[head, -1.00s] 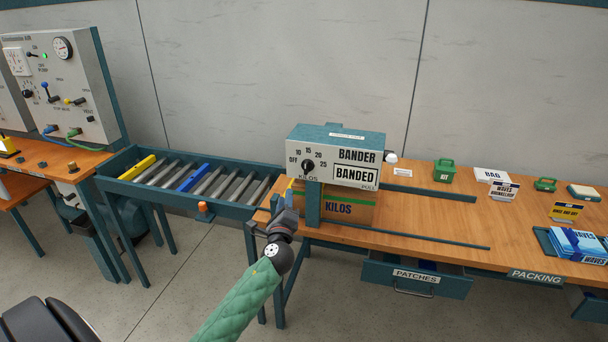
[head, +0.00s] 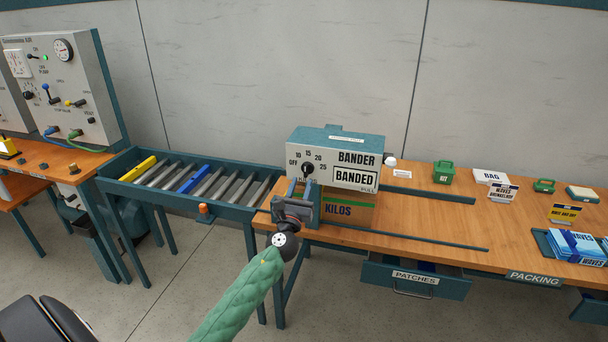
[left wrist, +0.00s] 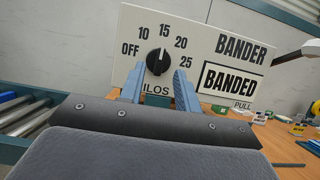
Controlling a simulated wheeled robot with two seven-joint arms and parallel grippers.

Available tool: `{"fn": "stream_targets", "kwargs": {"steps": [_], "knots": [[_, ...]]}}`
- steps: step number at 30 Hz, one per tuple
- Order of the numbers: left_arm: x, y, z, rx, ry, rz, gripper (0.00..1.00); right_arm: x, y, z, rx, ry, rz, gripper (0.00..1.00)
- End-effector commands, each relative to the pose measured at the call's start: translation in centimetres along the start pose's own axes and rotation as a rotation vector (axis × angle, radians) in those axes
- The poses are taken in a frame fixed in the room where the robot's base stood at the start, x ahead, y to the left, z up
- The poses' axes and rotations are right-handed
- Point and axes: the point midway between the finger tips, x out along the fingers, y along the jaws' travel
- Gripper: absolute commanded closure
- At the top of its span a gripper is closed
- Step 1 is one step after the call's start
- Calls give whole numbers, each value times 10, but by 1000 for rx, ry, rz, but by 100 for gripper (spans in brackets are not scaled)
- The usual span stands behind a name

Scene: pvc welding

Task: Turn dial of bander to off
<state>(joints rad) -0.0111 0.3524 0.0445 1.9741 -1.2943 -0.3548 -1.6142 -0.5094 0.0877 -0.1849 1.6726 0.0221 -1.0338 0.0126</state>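The bander (head: 340,146) is a teal and white box on a post above the wooden table. Its black dial (head: 307,169) also shows in the left wrist view (left wrist: 158,62), where its white mark points up toward 15. OFF is printed at the dial's left. A sign on the box reads BANDED. My left gripper (head: 301,187) is just below and in front of the dial. In the left wrist view its two blue fingers (left wrist: 158,83) are apart, one to each side below the dial, with nothing between them. My right gripper is not in view.
A cardboard box (head: 345,210) marked KILOS sits under the bander. A roller conveyor (head: 218,184) adjoins at left. A PULL handle (head: 391,161) is at the bander's right. The open PATCHES drawer (head: 416,279) juts out below the table (head: 450,222).

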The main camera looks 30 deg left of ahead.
Motion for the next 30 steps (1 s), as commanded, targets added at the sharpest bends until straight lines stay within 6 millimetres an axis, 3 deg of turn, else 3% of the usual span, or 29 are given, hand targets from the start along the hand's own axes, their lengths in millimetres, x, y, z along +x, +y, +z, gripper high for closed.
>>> {"fn": "stream_targets", "kwargs": {"steps": [3, 9, 20, 26, 30], "knots": [[18, 0, 3, 0, -1, 1, 67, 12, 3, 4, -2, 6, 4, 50], [35, 0, 2, -1, 0, 0, 67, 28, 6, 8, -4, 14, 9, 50], [39, 0, 0, -2, 1, 0, 67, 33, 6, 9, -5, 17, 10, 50], [39, 0, 0, -2, 1, 0, 100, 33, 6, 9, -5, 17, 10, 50], [39, 0, 0, -2, 0, 0, 100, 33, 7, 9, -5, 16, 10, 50]]}}
